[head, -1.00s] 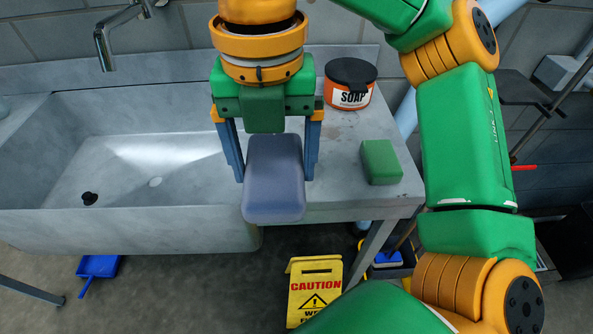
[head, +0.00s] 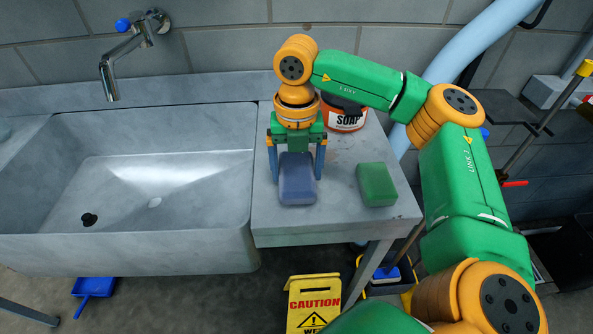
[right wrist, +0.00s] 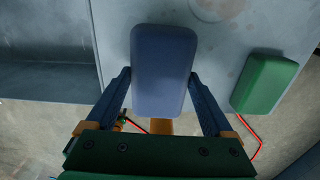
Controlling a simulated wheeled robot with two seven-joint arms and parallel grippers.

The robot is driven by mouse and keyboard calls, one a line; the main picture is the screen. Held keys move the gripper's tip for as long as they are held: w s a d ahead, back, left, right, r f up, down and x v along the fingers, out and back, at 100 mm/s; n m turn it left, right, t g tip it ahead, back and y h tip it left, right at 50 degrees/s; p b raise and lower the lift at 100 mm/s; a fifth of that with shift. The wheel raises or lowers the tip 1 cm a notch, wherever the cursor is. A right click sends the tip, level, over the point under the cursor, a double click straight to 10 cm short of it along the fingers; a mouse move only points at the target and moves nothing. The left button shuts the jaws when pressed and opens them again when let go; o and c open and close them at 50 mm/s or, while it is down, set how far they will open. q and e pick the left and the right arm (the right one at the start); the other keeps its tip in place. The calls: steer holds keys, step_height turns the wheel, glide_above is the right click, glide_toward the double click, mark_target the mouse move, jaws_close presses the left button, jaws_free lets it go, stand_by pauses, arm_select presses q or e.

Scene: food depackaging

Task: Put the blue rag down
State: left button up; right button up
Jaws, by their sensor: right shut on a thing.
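The blue rag (head: 297,185) is a thick, rounded blue-grey block over the grey counter, right of the sink. My right gripper (head: 297,176) is shut on it, with one finger against each long side. The rag is at or very near the counter top; I cannot tell whether it touches. In the right wrist view the rag (right wrist: 163,65) sits upright between the fingers of the same gripper (right wrist: 160,76). My left gripper is not in view.
A green block (head: 377,185) lies on the counter to the right of the rag. An orange soap tub (head: 345,120) stands behind, partly hidden by my arm. The sink basin (head: 130,190) is to the left. A yellow caution sign (head: 313,300) stands on the floor in front.

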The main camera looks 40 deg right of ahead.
mark_target(295, 171)
steer(key=shift+s+f+p, duration=0.1)
steer(key=shift+f+p, duration=0.3)
steer(key=shift+f, duration=0.55)
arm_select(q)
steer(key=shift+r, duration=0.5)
arm_select(e)
steer(key=o, duration=0.9)
steer(key=shift+a, duration=0.1)
steer(key=shift+b, duration=0.4)
steer(key=r, duration=0.3)
steer(key=r+b, duration=0.1)
steer(key=r, duration=0.3)
steer(key=shift+a, duration=0.2)
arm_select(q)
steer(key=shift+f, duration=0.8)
arm_select(e)
steer(key=shift+f, duration=0.1)
